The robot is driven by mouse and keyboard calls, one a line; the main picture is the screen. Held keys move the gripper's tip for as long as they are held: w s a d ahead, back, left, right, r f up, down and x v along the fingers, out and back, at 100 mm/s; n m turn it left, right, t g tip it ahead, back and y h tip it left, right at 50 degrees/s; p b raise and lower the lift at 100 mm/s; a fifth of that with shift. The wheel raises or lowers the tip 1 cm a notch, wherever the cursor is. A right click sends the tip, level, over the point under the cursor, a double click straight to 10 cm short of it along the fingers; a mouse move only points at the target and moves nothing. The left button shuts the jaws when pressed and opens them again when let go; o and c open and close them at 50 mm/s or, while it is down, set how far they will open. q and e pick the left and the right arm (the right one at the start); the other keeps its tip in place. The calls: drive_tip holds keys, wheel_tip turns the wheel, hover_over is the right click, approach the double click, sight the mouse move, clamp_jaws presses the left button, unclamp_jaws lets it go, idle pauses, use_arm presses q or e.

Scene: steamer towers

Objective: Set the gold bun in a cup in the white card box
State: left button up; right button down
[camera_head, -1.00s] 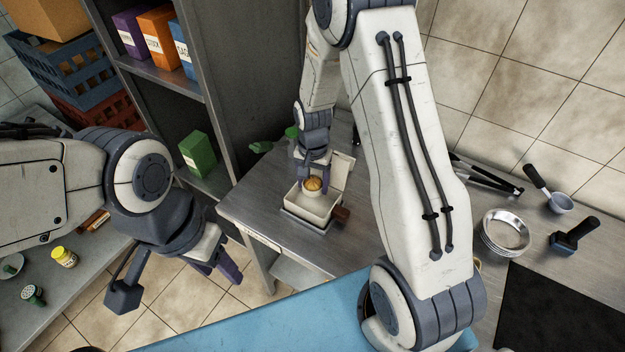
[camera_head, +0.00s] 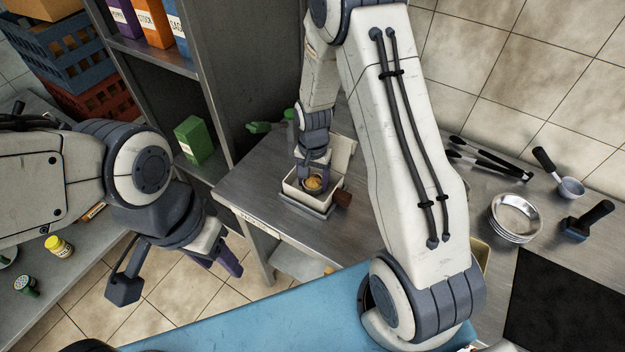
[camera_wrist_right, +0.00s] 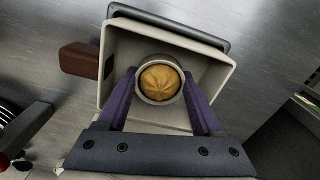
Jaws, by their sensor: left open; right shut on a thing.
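The gold bun (camera_wrist_right: 160,82) sits in a round pale cup (camera_wrist_right: 141,93) between the fingers of my right gripper (camera_wrist_right: 160,95). In the head view my right gripper (camera_head: 313,178) is shut on the cup with the bun (camera_head: 313,183), low within the open white card box (camera_head: 298,193). Whether the cup touches the box floor I cannot tell. The box's lid (camera_head: 342,152) stands open at the back. In the right wrist view the box (camera_wrist_right: 119,50) surrounds cup and fingertips. My left gripper (camera_head: 222,262) is open and empty above the floor, away from the box.
The box rests on a dark tray or scale (camera_head: 300,205) on the steel counter, beside a brown block (camera_head: 343,198). Green items (camera_head: 270,127) lie behind. Metal bowls (camera_head: 515,217), tongs (camera_head: 490,160) and a ladle (camera_head: 560,178) lie to the right, past my arm.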

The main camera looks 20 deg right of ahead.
sight(313, 178)
drive_tip(key=shift+f+b, duration=0.35)
drive_tip(key=shift+f, duration=0.15)
unclamp_jaws()
idle(0.3)
wheel_tip(313, 178, up, 10)
drive_tip(key=shift+r+b, duration=0.25)
drive_tip(key=shift+b, duration=0.3)
